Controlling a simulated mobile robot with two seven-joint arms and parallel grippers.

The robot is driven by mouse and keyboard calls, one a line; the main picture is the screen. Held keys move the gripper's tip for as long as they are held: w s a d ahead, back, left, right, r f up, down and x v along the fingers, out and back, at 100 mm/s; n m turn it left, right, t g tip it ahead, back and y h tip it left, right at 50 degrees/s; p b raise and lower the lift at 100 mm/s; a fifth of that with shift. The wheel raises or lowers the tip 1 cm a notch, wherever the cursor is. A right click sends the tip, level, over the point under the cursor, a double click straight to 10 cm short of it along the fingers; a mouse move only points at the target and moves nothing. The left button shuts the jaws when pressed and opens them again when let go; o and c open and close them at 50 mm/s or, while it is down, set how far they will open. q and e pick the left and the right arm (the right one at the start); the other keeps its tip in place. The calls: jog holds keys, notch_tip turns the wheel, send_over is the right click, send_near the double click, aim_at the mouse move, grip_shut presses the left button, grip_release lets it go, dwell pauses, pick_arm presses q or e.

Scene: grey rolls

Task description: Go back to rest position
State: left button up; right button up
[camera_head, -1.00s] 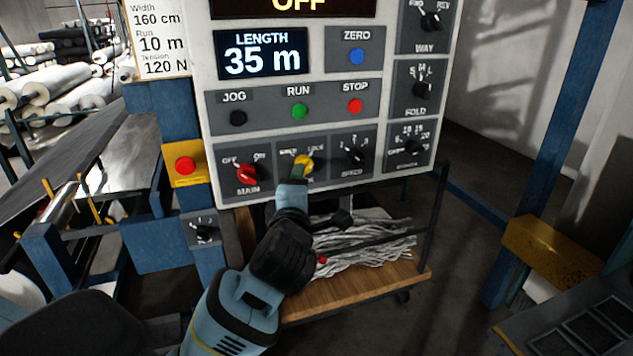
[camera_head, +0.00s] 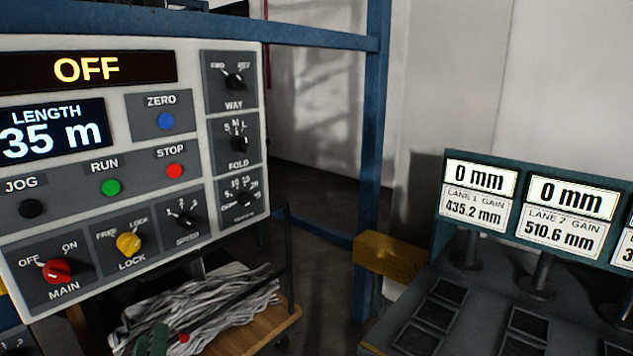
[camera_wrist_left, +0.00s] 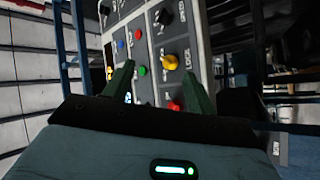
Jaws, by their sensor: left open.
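My left gripper (camera_head: 152,341) shows only as green fingertips at the bottom edge of the head view, below the control panel (camera_head: 137,203) and in front of the pale strands. In the left wrist view the left gripper (camera_wrist_left: 158,76) has its two green fingers wide apart, with nothing between them but the panel beyond. The yellow LOCK knob (camera_head: 129,243) is clear of the fingers; it also shows in the left wrist view (camera_wrist_left: 170,63). The red MAIN knob (camera_head: 57,270) is left of it. The panel's top display reads OFF. My right gripper is in neither view.
A wooden cart (camera_head: 262,330) with pale strands (camera_head: 215,308) stands under the panel. A blue post (camera_head: 372,150) with a yellow block (camera_head: 390,258) rises right of it. A dark console (camera_head: 470,300) with lane readouts fills the lower right.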

pick_arm(q)
jog(key=s+d+f+m+g+h, duration=0.2)
jog(key=s+f+m+h, duration=0.15)
jog(key=f, duration=0.35)
jog(key=s+d+f+m+g+h, duration=0.2)
jog(key=d+f+m+g, duration=0.15)
jog(key=f, duration=0.35)
jog(key=s+d+f+m+g+h, duration=0.1)
jog(key=s+d+f+m+h, duration=0.2)
jog(key=f, duration=0.4)
jog(key=s+a+f+m+g+y, duration=0.2)
jog(key=s+f+g, duration=0.4)
jog(key=s+f, duration=0.7)
jog(key=shift+a+f+m+g+y, duration=0.2)
jog(key=shift+a+m+g+y, duration=0.15)
jog(key=shift+m, duration=0.55)
